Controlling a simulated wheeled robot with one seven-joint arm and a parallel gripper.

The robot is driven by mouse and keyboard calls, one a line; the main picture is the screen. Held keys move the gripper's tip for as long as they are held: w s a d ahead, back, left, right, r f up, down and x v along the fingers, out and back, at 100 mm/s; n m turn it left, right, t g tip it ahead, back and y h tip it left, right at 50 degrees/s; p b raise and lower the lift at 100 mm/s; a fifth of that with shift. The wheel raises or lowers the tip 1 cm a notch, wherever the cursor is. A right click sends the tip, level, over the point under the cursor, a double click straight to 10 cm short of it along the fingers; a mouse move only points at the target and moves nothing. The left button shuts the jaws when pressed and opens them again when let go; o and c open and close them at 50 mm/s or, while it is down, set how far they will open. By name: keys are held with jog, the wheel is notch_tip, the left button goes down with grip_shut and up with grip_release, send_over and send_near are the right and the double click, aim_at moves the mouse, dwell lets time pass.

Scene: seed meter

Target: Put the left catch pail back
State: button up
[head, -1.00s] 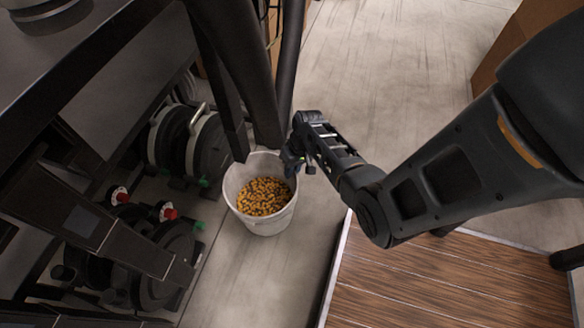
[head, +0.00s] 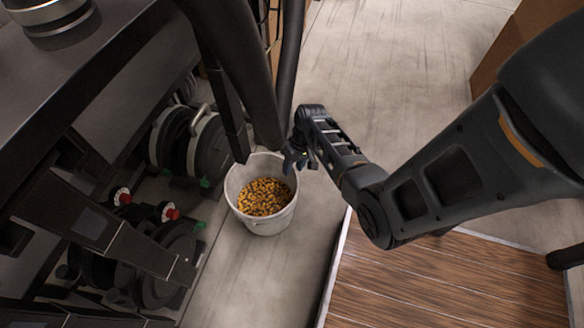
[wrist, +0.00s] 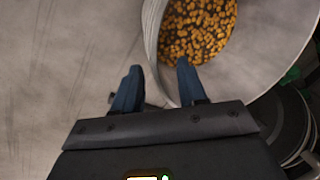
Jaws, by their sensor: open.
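The catch pail (head: 263,222) is a white bucket partly filled with orange-yellow seeds (head: 265,197). It stands upright on the floor beside the dark machine. In the wrist view the pail (wrist: 152,40) is at the top right, its rim near my fingertips. My gripper (head: 297,160) is at the right rim of the pail. In the wrist view my gripper (wrist: 157,80) is open, with the pail's wall reaching down towards the space between its two blue fingers. I cannot tell whether a finger touches the wall.
The machine's dark frame (head: 90,215) and black round units (head: 210,148) stand left of the pail. Dark tubes (head: 240,70) hang just behind it. A wooden platform (head: 450,280) lies at the lower right. Bare floor (head: 390,80) is clear beyond.

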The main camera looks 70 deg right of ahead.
jog(key=p+v, duration=0.3)
jog(key=v, duration=0.6)
jog(key=s+a+f+n+t+h, duration=0.1)
jog(key=a+h, duration=0.1)
jog(key=a, duration=0.8)
jog(key=s+a+r+n+t+h, duration=0.2)
jog(key=s+a+r+n+t, duration=0.25)
jog(key=a, duration=0.55)
jog(key=s+a+r+n+t, duration=0.1)
jog(key=s+a+r+t, duration=0.1)
jog(key=r, duration=0.8)
jog(key=s+a+r+n+t+y, duration=0.1)
jog(key=s+a+r+t, duration=0.2)
jog(key=r, duration=0.7)
jog(key=s+a+r+n+t+y, duration=0.1)
jog(key=s+a+r+t, duration=0.1)
jog(key=r, duration=0.9)
jog(key=shift+s+a, duration=0.8)
jog(key=shift+a, duration=0.15)
jog(key=shift+r, duration=0.1)
notch_tip(320, 180, up, 21)
jog(key=p, duration=2.1)
jog(key=shift+f, duration=0.2)
